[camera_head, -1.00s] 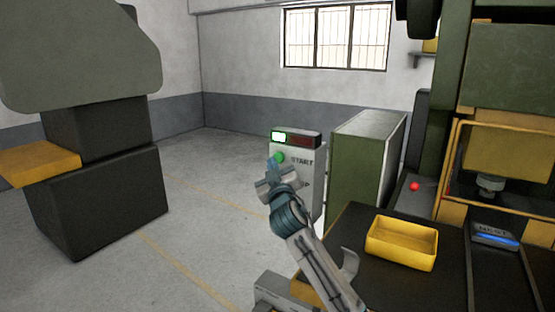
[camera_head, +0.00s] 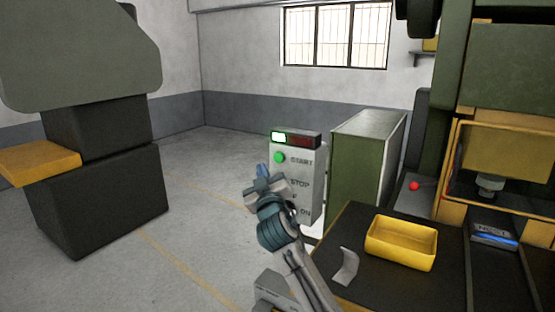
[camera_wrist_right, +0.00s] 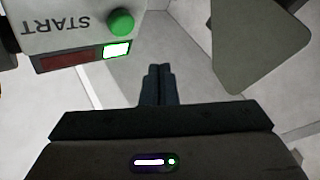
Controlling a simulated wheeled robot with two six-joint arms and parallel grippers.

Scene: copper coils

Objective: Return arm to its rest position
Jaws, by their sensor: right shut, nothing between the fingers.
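My right gripper (camera_head: 262,170) is in front of the control box (camera_head: 310,172), at its left side and below the green START button (camera_head: 279,157). Its fingers are shut with nothing between them, apart from the button. In the right wrist view the closed fingers (camera_wrist_right: 158,84) point over bare floor, and the green button (camera_wrist_right: 121,22) shows at the upper left. The box's indicator (camera_head: 279,137) is lit green-white; the red one beside it is dark. My left gripper is not in view.
A dark worktable (camera_head: 380,285) at the lower right carries a yellow tray (camera_head: 402,262) and a bent grey piece (camera_head: 345,267). A green cabinet (camera_head: 350,165) stands right of the box. A green press machine (camera_head: 505,70) rises at the right. Floor left of my arm is open.

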